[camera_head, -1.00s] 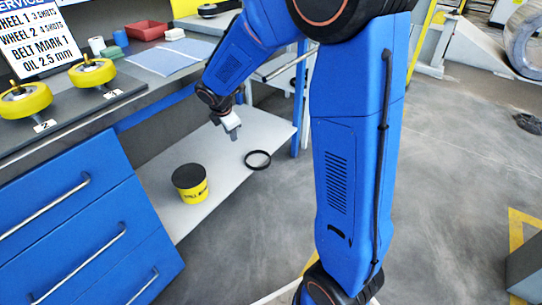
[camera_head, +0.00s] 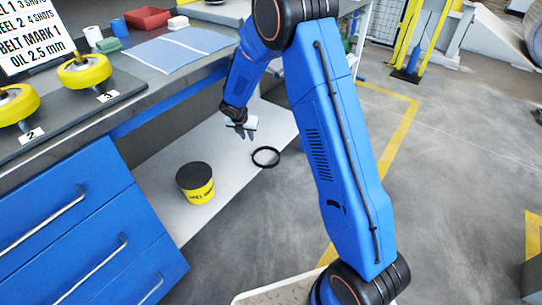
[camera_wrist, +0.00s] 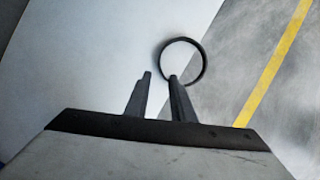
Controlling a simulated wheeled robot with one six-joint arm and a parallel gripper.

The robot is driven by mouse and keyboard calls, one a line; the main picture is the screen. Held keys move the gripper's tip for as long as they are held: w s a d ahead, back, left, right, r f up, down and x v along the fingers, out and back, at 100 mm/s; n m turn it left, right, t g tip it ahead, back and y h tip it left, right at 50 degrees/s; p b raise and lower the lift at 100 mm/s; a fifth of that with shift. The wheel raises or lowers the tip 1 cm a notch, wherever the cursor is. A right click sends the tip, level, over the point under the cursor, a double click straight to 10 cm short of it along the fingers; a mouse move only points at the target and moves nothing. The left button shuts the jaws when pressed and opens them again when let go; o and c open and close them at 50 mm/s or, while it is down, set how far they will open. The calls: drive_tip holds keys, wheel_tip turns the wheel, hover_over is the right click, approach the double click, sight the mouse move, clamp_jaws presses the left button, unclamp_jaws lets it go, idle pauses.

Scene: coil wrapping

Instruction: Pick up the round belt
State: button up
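The round belt (camera_head: 266,157) is a thin black ring lying near the right edge of the white lower shelf (camera_head: 228,160). My gripper (camera_head: 245,132) is above the shelf, just left of and above the belt in the head view. In the wrist view my gripper (camera_wrist: 160,76) shows two dark fingers held apart with nothing between them. The belt also shows there (camera_wrist: 204,62), ahead of the fingers. The right fingertip overlaps the ring's lower left edge in that picture. I cannot tell whether it touches the belt.
A yellow tub with a dark lid (camera_head: 196,184) stands on the lower shelf, left of the belt. The workbench top (camera_head: 140,80) overhangs the shelf. Blue drawers (camera_head: 75,215) stand at left. Grey floor with yellow lines (camera_head: 395,135) is open at right.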

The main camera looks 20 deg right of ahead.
drive_tip(key=x, duration=1.7)
drive_tip(key=shift+d+f, duration=0.1)
drive_tip(key=shift+f, duration=0.25)
drive_tip(key=shift+s, duration=0.1)
clamp_jaws()
